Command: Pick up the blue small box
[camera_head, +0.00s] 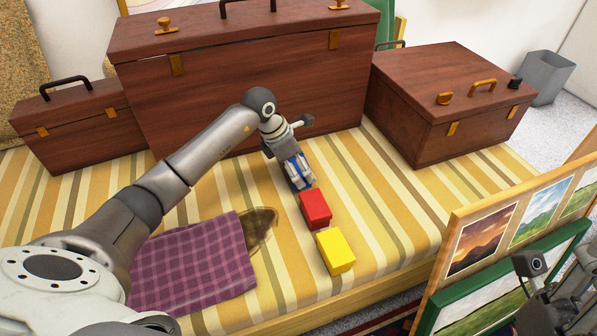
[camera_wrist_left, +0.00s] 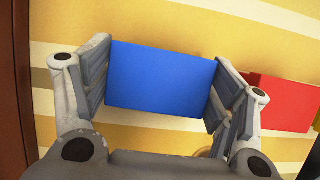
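The blue small box (camera_wrist_left: 160,78) fills the middle of the left wrist view, between the two fingers of my left gripper (camera_wrist_left: 160,92). A finger pad lies close along each side of it; I cannot tell whether both pads press on it. In the head view, my left gripper (camera_head: 297,170) points down at the striped surface, and only bits of the blue box show between its fingers. My right arm and gripper (camera_head: 560,290) are partly visible at the lower right; its fingertips are unclear.
A red box (camera_head: 315,208) sits close beside the blue one, with a yellow box (camera_head: 335,250) nearer the front edge. Brown cases (camera_head: 240,80) stand behind. A purple checked cloth (camera_head: 190,265) lies at left. Framed prints (camera_head: 500,235) lean at right.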

